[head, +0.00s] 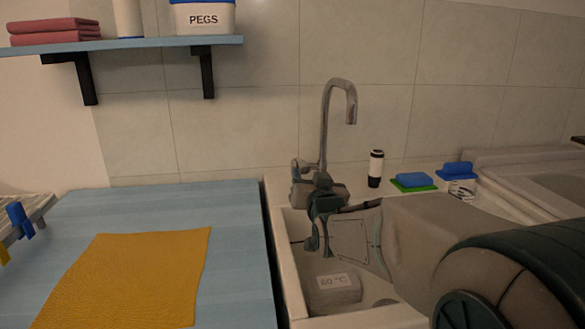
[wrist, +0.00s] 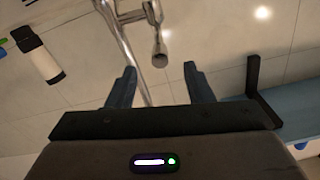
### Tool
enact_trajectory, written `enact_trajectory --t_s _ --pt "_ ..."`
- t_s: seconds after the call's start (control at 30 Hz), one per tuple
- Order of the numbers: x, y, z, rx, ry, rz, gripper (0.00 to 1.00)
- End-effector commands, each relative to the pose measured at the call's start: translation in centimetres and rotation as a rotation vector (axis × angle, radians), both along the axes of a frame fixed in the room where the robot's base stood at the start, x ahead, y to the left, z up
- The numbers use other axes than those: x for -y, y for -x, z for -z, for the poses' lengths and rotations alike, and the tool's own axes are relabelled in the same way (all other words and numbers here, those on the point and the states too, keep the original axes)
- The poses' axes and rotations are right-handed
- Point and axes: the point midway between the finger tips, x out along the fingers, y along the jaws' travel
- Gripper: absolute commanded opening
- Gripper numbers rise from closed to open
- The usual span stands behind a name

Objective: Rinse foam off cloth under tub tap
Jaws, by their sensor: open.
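A plain yellow-orange cloth (head: 130,280) lies flat on the blue worktop at the left in the head view; no foam shows on it. The tub (head: 285,262) stands right of the worktop. Its grey gooseneck tap (head: 326,120) rises at the back; no water shows. My gripper (head: 322,215) is over the tub close to the tap's base, in front of it in the head view. In the wrist view my gripper (wrist: 161,88) has its two fingers apart with nothing between them, and the tap (wrist: 159,55) shows beyond them. Whether a finger touches the tap cannot be told.
A grey block marked 60 °C (head: 333,290) is in the tub. A shelf (head: 150,43) with a pegs box (head: 203,18) hangs above the worktop.

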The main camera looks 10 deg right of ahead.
Motion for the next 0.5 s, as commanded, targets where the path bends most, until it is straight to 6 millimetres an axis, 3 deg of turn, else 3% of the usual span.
enact_trajectory --t_s 0.2,0.5 --pt "0.0 -3.8 0.1 -0.002 -0.001 0.000 0.47" --pt "0.0 -6.8 0.1 -0.002 0.000 0.000 0.47"
